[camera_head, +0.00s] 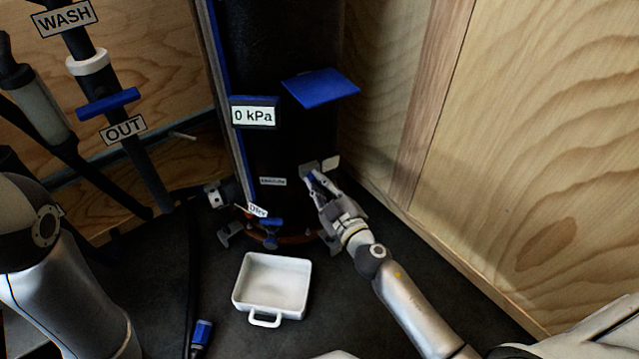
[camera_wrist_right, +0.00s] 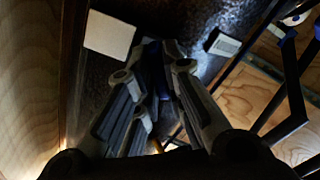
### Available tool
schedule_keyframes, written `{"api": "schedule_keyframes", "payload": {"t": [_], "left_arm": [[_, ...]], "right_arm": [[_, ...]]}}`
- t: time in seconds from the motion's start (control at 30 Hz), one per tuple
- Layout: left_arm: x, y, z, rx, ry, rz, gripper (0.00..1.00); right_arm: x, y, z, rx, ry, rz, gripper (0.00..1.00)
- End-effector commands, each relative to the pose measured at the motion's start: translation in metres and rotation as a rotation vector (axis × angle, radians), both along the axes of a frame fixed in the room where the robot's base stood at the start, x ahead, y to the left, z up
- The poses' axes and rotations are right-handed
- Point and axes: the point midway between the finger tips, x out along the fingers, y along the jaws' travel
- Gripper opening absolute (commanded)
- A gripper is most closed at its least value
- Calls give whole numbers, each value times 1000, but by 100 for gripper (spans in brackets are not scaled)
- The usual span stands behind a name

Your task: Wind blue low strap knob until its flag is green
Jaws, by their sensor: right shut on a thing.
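My right gripper (camera_head: 314,176) reaches in from the lower right to the lower right side of the tall black cylinder (camera_head: 284,140). It is shut on a small blue knob (camera_wrist_right: 152,52), which is mostly hidden between the fingers. In the right wrist view the gripper (camera_wrist_right: 156,56) points at the dark cylinder wall, its fingers on either side of the knob. A cream-white square plate (camera_head: 331,163), possibly the flag, sits just right of the fingertips; it also shows in the wrist view (camera_wrist_right: 109,34). I see no green on it. My left gripper is not in view.
A blue lid-like plate (camera_head: 320,87) and a "0 kPa" display (camera_head: 254,114) are above on the cylinder. A blue drain knob (camera_head: 270,228) is low in front. A white tray (camera_head: 240,293) stands on the dark floor. Wooden walls (camera_head: 540,150) close the right side.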

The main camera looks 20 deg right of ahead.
Motion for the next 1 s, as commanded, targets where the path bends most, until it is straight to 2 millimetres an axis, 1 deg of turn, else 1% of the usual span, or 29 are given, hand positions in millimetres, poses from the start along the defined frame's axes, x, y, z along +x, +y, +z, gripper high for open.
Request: {"api": "schedule_keyframes", "payload": {"t": [0.27, 0.7, 1.0], "left_arm": [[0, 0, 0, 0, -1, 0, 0], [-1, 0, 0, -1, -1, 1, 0], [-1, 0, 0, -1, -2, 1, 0]], "right_arm": [[0, 0, 0, -106, -19, 0, 0], [0, 0, 0, -393, -69, 0, 0], [0, 0, 0, -493, -87, 0, 0]]}}
